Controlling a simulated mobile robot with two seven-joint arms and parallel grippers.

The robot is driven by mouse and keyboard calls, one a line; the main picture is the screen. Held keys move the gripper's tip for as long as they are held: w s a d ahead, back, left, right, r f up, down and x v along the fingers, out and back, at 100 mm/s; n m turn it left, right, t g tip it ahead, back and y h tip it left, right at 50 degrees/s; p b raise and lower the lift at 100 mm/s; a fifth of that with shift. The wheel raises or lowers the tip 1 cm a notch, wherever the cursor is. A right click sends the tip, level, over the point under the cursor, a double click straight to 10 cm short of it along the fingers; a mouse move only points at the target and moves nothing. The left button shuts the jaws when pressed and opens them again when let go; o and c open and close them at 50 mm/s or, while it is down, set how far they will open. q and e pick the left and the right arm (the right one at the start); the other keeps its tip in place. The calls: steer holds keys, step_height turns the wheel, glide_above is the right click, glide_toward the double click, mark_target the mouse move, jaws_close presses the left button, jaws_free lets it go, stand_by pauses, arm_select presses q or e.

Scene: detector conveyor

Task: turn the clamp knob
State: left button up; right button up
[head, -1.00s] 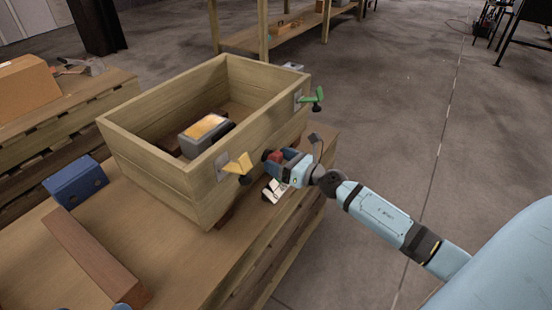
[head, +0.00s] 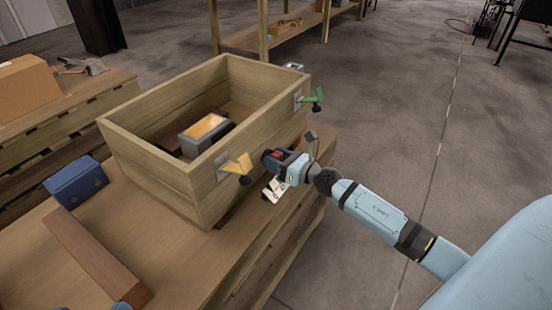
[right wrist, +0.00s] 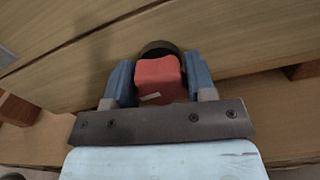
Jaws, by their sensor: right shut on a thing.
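My right gripper (head: 271,158) is at the outer right wall of the wooden crate (head: 150,160), between a yellow lever (head: 238,165) and a green lever (head: 316,97). In the right wrist view, its two blue fingers (right wrist: 160,82) are shut on the red clamp knob (right wrist: 158,78), one finger on each side. A dark round part (right wrist: 158,47) shows behind the knob, against the wood. In the head view only a little of the red knob (head: 277,154) shows between the fingers.
A grey block with an orange top (head: 207,127) lies inside the crate. Open floor (head: 400,130) lies to the right.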

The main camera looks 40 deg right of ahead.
steer(key=shift+r+m+p, duration=0.15)
steer(key=shift+m+p, duration=0.45)
steer(key=shift+m, duration=0.7)
arm_select(q)
step_height(320, 180, up, 7)
steer(key=t+p, duration=0.3)
steer(key=p, duration=0.1)
arm_select(e)
steer(key=m, duration=0.4)
steer(key=shift+d+m, duration=0.1)
steer(key=shift+m, duration=0.2)
steer(key=m+p, duration=0.3)
steer(key=m, duration=0.1)
steer(key=m+p, duration=0.3)
steer(key=m, duration=0.1)
steer(key=shift+w+m, duration=0.1)
steer(key=shift+m, duration=0.2)
steer(key=shift+f, duration=0.2)
arm_select(q)
steer(key=s+a+f+g+y, duration=0.1)
steer(key=a+f+g+y, duration=0.1)
steer(key=f, duration=0.4)
steer(key=s+a+f+n+g+y, duration=0.1)
steer(key=a+f+g+y, duration=0.1)
steer(key=f, duration=0.4)
steer(key=shift+s+a+f+g+y+p, duration=0.25)
steer(key=shift+a+g+y+p, duration=0.15)
steer(key=shift+a+g, duration=0.65)
arm_select(e)
steer(key=shift+m, duration=0.4)
